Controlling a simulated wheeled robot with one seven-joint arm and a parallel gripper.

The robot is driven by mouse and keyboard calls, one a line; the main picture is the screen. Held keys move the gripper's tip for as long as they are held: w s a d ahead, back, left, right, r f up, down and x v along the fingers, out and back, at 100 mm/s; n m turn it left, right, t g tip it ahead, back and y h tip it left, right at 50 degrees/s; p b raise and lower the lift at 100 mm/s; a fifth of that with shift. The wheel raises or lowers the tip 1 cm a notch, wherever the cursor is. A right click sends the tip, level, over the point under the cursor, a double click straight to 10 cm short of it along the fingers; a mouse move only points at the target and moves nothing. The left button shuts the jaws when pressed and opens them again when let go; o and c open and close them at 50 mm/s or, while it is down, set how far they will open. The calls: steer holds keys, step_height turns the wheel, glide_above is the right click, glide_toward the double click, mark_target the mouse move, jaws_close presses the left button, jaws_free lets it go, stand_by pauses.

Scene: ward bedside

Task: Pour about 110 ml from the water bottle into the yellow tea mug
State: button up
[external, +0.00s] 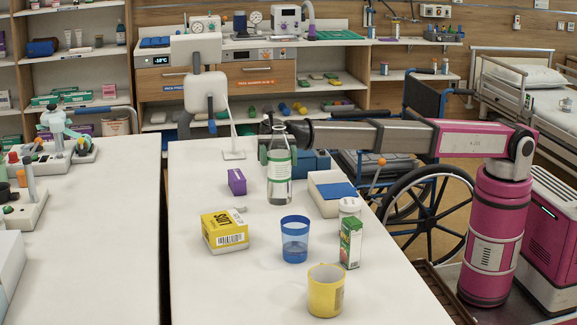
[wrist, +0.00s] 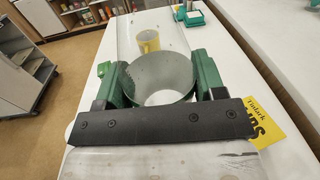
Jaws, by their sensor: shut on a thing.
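The water bottle (external: 279,187) is clear with a white and green label, and stands upright over the far part of the white table. I cannot tell whether its base touches the table. My gripper (external: 277,152) is shut around its upper body; in the wrist view the green fingers (wrist: 155,82) sit on both sides of the clear bottle (wrist: 152,25). The water level is hard to make out. The yellow tea mug (external: 326,292) stands upright at the near end of the table, apart from the bottle. It also shows through the bottle in the wrist view (wrist: 148,42).
A blue cup (external: 295,240) stands between bottle and mug. A yellow box (external: 225,231), purple box (external: 237,181), green-white carton (external: 350,243), white-lidded jar (external: 349,207) and white-blue box (external: 331,191) are nearby. The table's left front (external: 215,290) is clear. A wheelchair (external: 418,190) stands right.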

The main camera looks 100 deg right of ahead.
steer(key=shift+r, duration=0.95)
steer(key=s+a, duration=0.2)
steer(key=a, duration=1.9)
steer(key=shift+w+a+f, duration=0.1)
steer(key=shift+a+f, duration=0.1)
steer(key=shift+f, duration=1.05)
steer(key=shift+a+f, duration=0.15)
steer(key=shift+f, duration=1.1)
steer(key=shift+f, duration=0.1)
